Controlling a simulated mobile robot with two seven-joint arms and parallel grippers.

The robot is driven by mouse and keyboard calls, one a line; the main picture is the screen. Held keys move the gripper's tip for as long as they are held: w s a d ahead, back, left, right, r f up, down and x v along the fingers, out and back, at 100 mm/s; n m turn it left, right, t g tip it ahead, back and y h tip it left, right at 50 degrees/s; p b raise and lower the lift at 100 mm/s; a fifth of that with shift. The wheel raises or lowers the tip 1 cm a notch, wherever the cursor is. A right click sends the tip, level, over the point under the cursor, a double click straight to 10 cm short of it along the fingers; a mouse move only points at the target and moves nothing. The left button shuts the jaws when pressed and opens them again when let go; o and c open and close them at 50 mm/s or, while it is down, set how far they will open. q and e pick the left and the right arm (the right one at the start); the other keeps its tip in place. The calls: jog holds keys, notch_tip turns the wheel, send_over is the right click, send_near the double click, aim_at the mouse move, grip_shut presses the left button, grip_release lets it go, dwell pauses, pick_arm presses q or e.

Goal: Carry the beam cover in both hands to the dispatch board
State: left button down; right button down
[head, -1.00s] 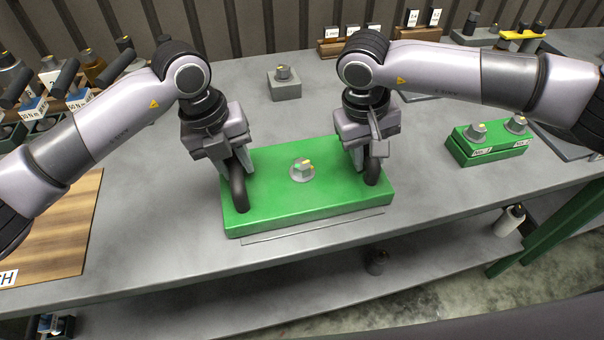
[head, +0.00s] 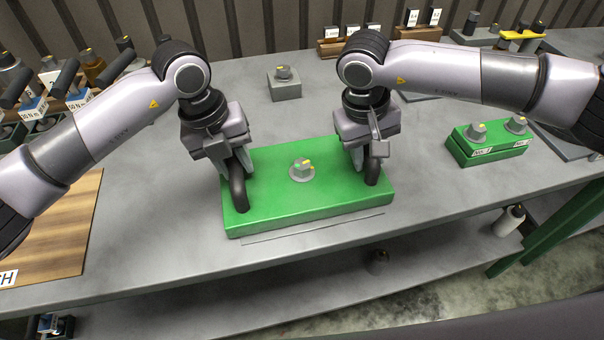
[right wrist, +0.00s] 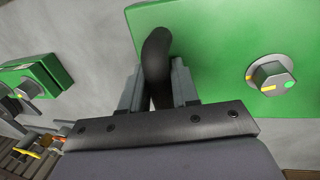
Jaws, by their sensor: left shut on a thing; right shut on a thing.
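The beam cover (head: 275,205) is a green slab with a black handle at each end and a grey bolt head (head: 302,170) at its middle. My left gripper (head: 237,178) is shut on its left handle, and my right gripper (head: 373,160) is shut on its right handle. In the right wrist view the dark handle (right wrist: 156,60) stands between the fingers, with the green cover (right wrist: 215,40) beyond. The cover looks level; I cannot tell whether it touches the table. The wooden dispatch board (head: 70,230) lies at the table's left front, its label partly cut off.
A smaller green block (head: 488,142) with two bolt heads stands to the right. A grey block (head: 284,86) stands behind the cover. Torque tools (head: 70,85) crowd the back left. Bare grey tabletop (head: 150,190) lies between the cover and the board.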

dwell(0.4)
pick_arm(q)
jog(key=shift+w+r, duration=0.1)
jog(key=shift+r, duration=0.15)
pick_arm(e)
jog(key=shift+w+r, duration=0.1)
jog(key=shift+r, duration=0.05)
pick_arm(q)
jog(key=shift+r, duration=0.1)
pick_arm(e)
jog(key=shift+r, duration=0.15)
